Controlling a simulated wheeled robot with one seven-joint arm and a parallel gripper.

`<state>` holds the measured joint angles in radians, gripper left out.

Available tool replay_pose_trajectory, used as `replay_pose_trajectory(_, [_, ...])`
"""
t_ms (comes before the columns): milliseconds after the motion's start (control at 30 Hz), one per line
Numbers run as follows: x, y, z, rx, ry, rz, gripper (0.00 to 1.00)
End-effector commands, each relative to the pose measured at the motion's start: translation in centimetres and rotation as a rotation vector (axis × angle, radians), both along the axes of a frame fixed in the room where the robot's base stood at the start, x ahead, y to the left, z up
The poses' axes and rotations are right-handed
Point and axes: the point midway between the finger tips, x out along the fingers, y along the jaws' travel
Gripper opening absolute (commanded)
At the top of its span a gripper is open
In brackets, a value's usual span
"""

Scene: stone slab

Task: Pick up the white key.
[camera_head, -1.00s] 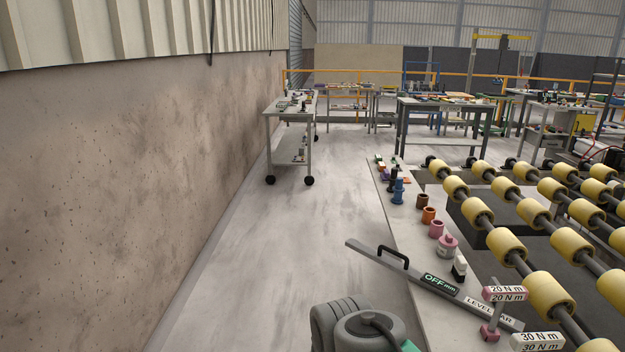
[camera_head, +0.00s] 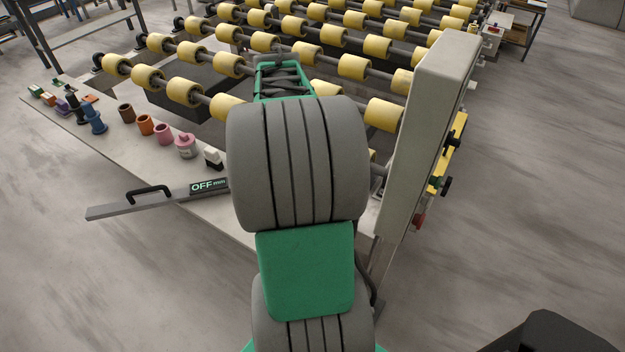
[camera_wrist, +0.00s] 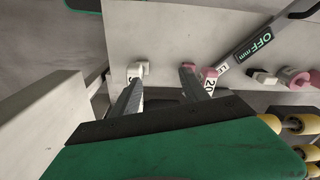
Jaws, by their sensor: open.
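The white key (camera_wrist: 139,67) lies on the pale slab (camera_wrist: 170,30) in the wrist view. Only its white end and part of a dark-marked label show. My gripper (camera_wrist: 162,78) is open, with its two grey fingers apart. The left fingertip appears just in front of the white key and covers part of it. I cannot tell whether they touch. The right fingertip overlaps a pink key (camera_wrist: 209,74). In the head view my arm hides the gripper and both keys.
A level bar (camera_wrist: 252,42) lies right of the keys; its handle end (camera_head: 125,205) overhangs the slab's edge. Sockets, including a pink one (camera_head: 185,146), line the slab. Yellow rollers (camera_head: 185,91) stand behind. A tall grey post (camera_head: 428,130) rises right of my arm.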

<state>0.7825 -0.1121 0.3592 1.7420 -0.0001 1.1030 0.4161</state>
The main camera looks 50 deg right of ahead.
Motion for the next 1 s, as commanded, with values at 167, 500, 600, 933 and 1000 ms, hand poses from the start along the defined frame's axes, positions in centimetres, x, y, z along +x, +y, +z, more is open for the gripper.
replay_pose_trajectory(167, [-4.1, -7.1, -0.7, 0.041, 0.032, -0.271, 0.53])
replay_pose_trajectory(500, [-4.1, -7.0, -5.3, 0.045, 0.035, -0.282, 0.53])
replay_pose_trajectory(600, [-4.0, -7.0, -7.2, 0.043, 0.034, -0.281, 0.53])
replay_pose_trajectory(933, [-3.9, -7.1, -8.4, 0.039, 0.03, -0.28, 0.53])
replay_pose_trajectory(1000, [-3.9, -7.1, -8.4, 0.039, 0.03, -0.28, 0.53])
